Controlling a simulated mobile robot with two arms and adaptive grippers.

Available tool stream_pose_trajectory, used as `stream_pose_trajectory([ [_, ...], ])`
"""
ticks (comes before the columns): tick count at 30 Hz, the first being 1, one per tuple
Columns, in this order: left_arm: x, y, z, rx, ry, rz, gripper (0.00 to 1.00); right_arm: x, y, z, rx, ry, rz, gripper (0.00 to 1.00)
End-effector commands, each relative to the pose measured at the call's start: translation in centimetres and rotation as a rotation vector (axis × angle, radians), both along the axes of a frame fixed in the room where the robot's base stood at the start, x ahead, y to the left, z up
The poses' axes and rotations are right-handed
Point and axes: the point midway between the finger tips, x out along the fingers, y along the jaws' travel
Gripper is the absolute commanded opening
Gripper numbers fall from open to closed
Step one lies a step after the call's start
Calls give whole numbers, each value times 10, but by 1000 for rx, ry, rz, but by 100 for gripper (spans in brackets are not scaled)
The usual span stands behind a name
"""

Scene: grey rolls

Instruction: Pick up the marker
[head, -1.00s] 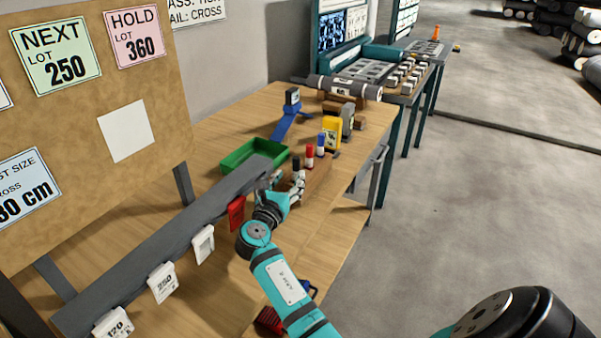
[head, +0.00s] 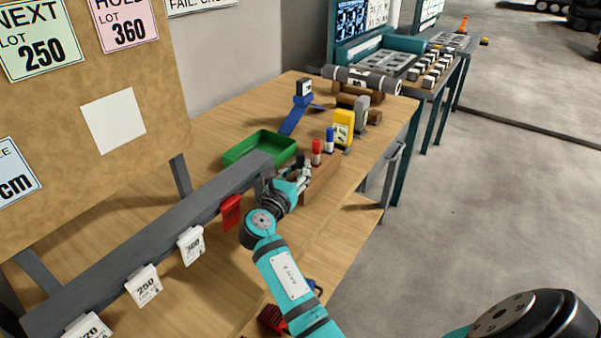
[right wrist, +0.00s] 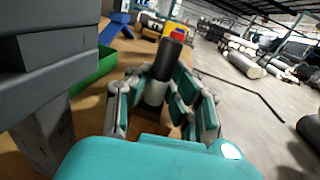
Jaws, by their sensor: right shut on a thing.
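A marker with a black cap (right wrist: 168,58) and a white body stands upright between the fingers of my right gripper (right wrist: 160,98) in the right wrist view. In the head view my right gripper (head: 298,178) is shut on this black marker (head: 301,158) at the near end of a wooden holder (head: 324,178). The marker's lower end is hidden, so I cannot tell whether it is still in the holder. A red marker (head: 316,152) and a blue marker (head: 330,139) stand in the holder just beyond. My left gripper is not in view.
A grey rail (head: 150,245) with hanging tags runs close left of my right gripper. A green tray (head: 262,146) lies behind it. A yellow device (head: 343,127), a blue stand (head: 297,112) and a grey roll (head: 365,80) stand farther back. The floor right of the table is clear.

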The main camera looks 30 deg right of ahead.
Motion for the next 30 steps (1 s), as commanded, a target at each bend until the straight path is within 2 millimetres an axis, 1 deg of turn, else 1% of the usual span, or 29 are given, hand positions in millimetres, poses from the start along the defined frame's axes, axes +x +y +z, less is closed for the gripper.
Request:
stream_pose_trajectory([
  [3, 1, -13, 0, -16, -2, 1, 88, 0, 0, 0, 0, 0, 0, 0],
  [6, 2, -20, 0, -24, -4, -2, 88, 0, 0, 0, 0, 0, 0, 0],
  [8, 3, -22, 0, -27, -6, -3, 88, 0, 0, 0, 0, 0, 0, 0],
  [11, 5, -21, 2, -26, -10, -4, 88, 0, 0, 7, 0, -2, -1, 0],
  [14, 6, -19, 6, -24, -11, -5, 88, 0, 0, 24, 1, -7, -1, 0],
  [21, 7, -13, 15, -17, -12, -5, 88, 0, 0, 72, 0, -6, -1, 0],
  [24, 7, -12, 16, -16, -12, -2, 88, 0, 0, 87, 1, -5, -1, 0],
  [27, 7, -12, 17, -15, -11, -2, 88, 0, 0, 96, 0, -2, -2, 0],
  [30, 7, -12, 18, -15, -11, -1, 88, 0, 0, 100, 1, -1, -1, 0],
])
